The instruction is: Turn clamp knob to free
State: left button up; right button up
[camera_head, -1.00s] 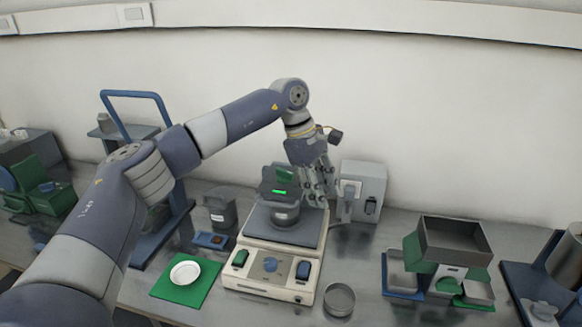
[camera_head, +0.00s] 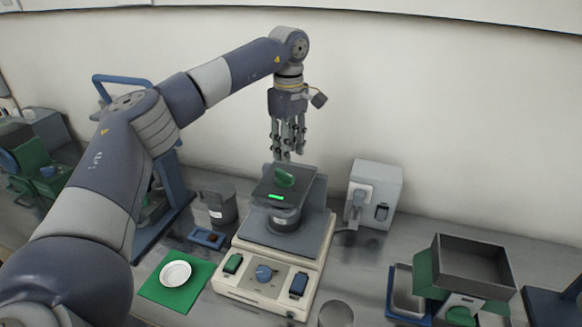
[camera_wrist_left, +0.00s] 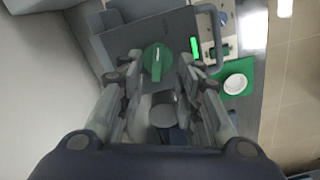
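The green clamp knob (camera_head: 285,178) sits on a dark plate (camera_head: 266,190) with a lit green bar, above a grey pot (camera_head: 284,217) on the off-white machine (camera_head: 255,291). My left gripper (camera_head: 287,158) points down just above and behind the knob. In the left wrist view the knob (camera_wrist_left: 158,60) shows with a pale pointer line, between and slightly beyond the spread fingers (camera_wrist_left: 154,76). The fingers are open, with nothing held, and appear apart from the knob. My right gripper is in neither view.
A blue knob (camera_head: 264,274) is on the machine's front panel. A lidded dark pot (camera_head: 219,205) stands left, a white dish (camera_head: 175,273) on a green mat (camera_head: 152,293). A grey box (camera_head: 376,190) stands right, near the wall. Free space lies above the machine.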

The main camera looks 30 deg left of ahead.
aim_at(290, 175)
pick_arm(q)
notch_tip(290, 175, down, 5)
jog(key=shift+f+p, duration=0.1)
jog(key=shift+p, duration=0.55)
notch_tip(290, 175, down, 2)
jog(key=shift+w+f, duration=0.1)
jog(key=shift+w, duration=0.05)
jog(key=shift+f, duration=0.1)
jog(key=shift+c, duration=1.2)
jog(key=c, duration=0.4)
grip_shut()
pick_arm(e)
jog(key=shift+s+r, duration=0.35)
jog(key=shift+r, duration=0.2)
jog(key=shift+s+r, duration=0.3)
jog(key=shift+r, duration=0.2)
